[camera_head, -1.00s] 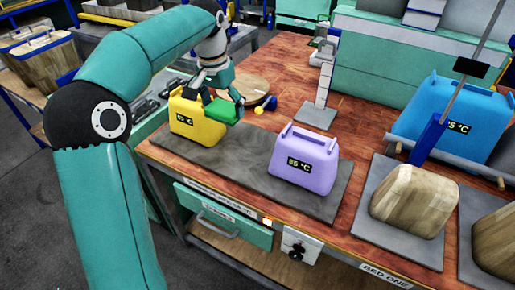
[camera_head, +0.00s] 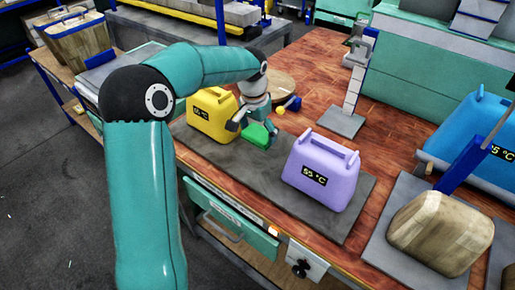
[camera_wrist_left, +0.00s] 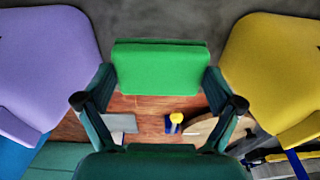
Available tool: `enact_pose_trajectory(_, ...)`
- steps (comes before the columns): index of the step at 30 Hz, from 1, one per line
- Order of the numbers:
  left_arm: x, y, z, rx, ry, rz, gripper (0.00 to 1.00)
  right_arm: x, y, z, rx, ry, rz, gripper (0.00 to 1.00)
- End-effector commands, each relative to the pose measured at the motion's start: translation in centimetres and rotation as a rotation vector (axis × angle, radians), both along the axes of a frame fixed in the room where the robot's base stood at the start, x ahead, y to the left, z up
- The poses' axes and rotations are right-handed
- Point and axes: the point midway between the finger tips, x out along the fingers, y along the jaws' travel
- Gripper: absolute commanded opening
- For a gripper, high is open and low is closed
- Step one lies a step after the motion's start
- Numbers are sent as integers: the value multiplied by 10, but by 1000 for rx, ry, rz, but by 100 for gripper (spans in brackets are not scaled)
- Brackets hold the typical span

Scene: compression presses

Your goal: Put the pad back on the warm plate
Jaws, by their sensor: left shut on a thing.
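My left gripper (camera_head: 257,128) is shut on a small green pad (camera_wrist_left: 160,70), which also shows in the head view (camera_head: 255,134). The gripper points down, between a yellow container-shaped piece (camera_head: 210,116) and a purple one (camera_head: 322,170). Both stand upright on a long dark grey plate (camera_head: 248,168) at the bench's front edge, and each has a small temperature display. In the wrist view the purple piece (camera_wrist_left: 45,70) is at left and the yellow one (camera_wrist_left: 275,75) at right, both apart from the pad. I cannot tell whether the pad touches the plate. My right gripper is not in view.
Behind the gripper lie a round wooden disc (camera_head: 268,86) and a small blue and yellow item (camera_head: 289,105). A grey upright stand (camera_head: 352,95) is farther back. To the right are a wooden-looking block (camera_head: 430,230) on a grey plate and a large blue piece (camera_head: 455,125).

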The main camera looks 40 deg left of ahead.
Motion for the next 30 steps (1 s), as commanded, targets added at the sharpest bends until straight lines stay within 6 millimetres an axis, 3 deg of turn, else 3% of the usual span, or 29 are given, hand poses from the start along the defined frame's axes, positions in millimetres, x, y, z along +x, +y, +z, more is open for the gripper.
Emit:
enact_pose_trajectory(3, 0, 0, -18, 0, 2, -1, 55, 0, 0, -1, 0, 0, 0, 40)
enact_pose_trajectory(8, 0, 0, -28, 1, 0, -2, 55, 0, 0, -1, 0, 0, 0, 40)
enact_pose_trajectory(16, 0, -1, -63, -1, 3, -2, 55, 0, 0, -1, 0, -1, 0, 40)
enact_pose_trajectory(28, 1, -1, -70, 0, 0, -3, 55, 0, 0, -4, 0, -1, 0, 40)
enact_pose_trajectory(29, 1, -1, -70, 0, 0, -3, 94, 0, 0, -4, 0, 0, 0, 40)
enact_pose_trajectory(30, 1, -1, -69, 0, -1, -3, 100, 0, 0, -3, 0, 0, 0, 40)
